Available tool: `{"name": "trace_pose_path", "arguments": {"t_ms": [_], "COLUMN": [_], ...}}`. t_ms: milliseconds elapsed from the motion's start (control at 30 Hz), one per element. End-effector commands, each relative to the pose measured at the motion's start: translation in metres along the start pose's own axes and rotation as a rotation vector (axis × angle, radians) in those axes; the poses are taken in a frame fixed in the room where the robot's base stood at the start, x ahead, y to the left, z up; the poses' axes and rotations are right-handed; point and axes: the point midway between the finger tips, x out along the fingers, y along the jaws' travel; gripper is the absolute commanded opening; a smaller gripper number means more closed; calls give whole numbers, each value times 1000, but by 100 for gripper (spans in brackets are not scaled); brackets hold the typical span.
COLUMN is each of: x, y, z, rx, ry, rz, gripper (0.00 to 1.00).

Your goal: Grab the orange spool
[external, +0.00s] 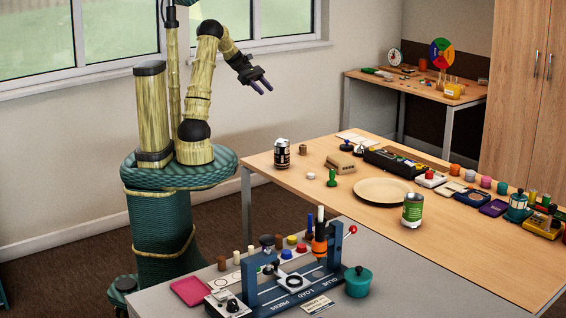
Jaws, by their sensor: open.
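A larger orange piece (319,247) stands upright at the blue press frame on the grey table. My gripper (265,87) is open and empty, raised in the air in front of the wall, well above and left of the tables and far from these orange things.
The wooden table (285,181) holds a round plate (383,191), a green can (412,210), a dark can (282,153) and a long dark box (402,164). The blue press frame (250,267) and a teal pot (358,281) stand on the nearer grey table.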

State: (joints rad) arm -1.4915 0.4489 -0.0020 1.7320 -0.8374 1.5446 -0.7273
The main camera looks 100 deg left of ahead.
Motion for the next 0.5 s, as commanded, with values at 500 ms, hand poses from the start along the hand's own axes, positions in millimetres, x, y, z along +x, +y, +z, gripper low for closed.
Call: {"name": "trace_pose_path", "arguments": {"t_ms": [500], "x": [-95], "y": [-2], "z": [-61], "rx": [-221], "ry": [-202], "rz": [222], "gripper": [41]}}
